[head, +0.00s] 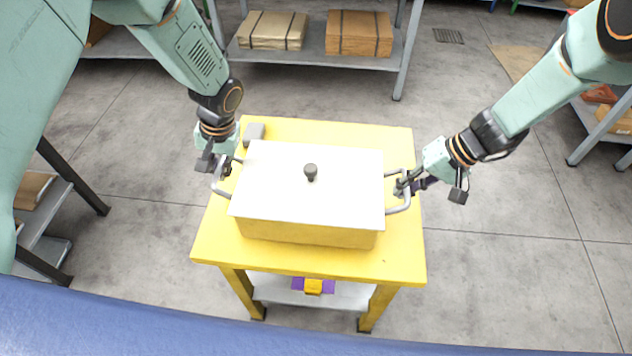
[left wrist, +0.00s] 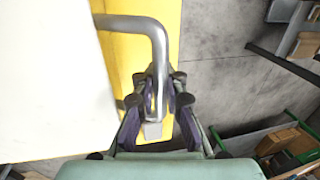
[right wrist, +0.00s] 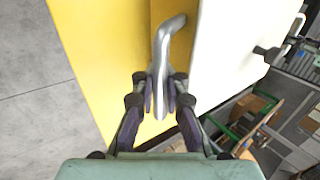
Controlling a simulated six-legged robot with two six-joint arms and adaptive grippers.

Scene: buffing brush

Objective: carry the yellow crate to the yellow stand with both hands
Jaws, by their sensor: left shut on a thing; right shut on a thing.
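The yellow crate (head: 308,232), with a white lid (head: 275,195) and a dark knob (head: 311,170), is over the top of the yellow stand (head: 315,263) in the head view. I cannot tell whether its base touches the top. My left gripper (head: 224,172) is shut on the crate's left grey handle, which also shows in the left wrist view (left wrist: 158,38). My right gripper (head: 402,187) is shut on the right grey handle, which also shows in the right wrist view (right wrist: 162,45). The lid looks about level.
A small grey block (head: 254,132) sits on the stand's far left corner. A yellow item (head: 313,286) lies on a purple piece on the stand's lower shelf. A grey rack (head: 315,59) with cardboard boxes stands behind. Open concrete floor surrounds the stand. A blue surface (head: 150,325) crosses the near edge.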

